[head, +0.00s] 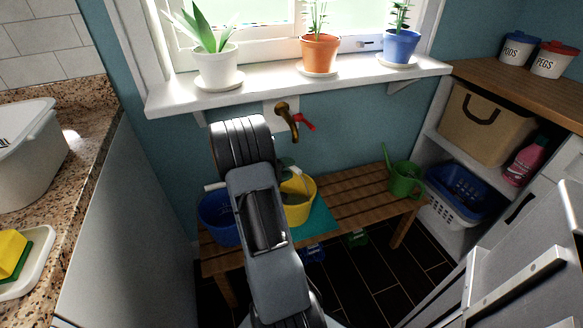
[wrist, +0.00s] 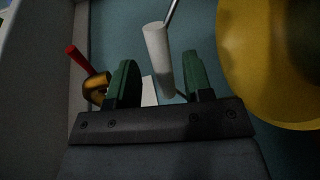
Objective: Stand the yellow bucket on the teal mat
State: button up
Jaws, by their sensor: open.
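The yellow bucket (head: 303,210) stands upright on the wooden bench under the tap, partly hidden by my arm. It also shows large at the right of the wrist view (wrist: 275,70). The teal mat (head: 320,224) shows beside and below the bucket. My arm hides the bucket's base, so I cannot tell how much of it rests on the mat. In the wrist view my gripper (wrist: 157,82) is open, with the bucket's white handle grip (wrist: 157,55) in view between its two dark green fingers. I cannot tell how deep the grip sits.
A blue bucket (head: 217,217) stands left of the yellow one, and a green watering can (head: 403,180) at the bench's right end. A brass tap (head: 286,117) with a red lever juts from the wall above. Potted plants line the sill (head: 270,88). Bare bench (head: 352,194) lies right of the mat.

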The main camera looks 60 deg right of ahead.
jog(key=w+a+r+n+t+y+p, duration=0.1)
jog(key=w+a+r+t+y, duration=0.1)
jog(key=w+a+r+t, duration=0.4)
jog(key=w+a+r+t+y+p, duration=0.1)
jog(key=w+a+r+t+y, duration=0.1)
jog(key=w+a+t, duration=0.7)
jog(key=w+a+r+n+t+y, duration=0.1)
jog(key=a+r+y, duration=0.1)
jog(key=a+y, duration=0.35)
jog(key=w+a+r+n+y, duration=0.1)
jog(key=a+r+n+y, duration=0.1)
jog(key=a, duration=0.7)
jog(key=s+a+n+g+y, duration=0.1)
jog(key=s+a+g+y, duration=0.1)
jog(key=s+a+y, duration=0.5)
jog(key=s+a+g+h, duration=0.1)
jog(key=s+g+h, duration=0.1)
jog(key=s, duration=0.4)
jog(key=s+a+m+g+h, duration=0.1)
jog(key=s+a+g+h, duration=0.1)
jog(key=s, duration=0.5)
jog(key=shift+s+f+g, duration=0.15)
jog(key=shift+f+g, duration=0.05)
jog(key=shift+g, duration=0.6)
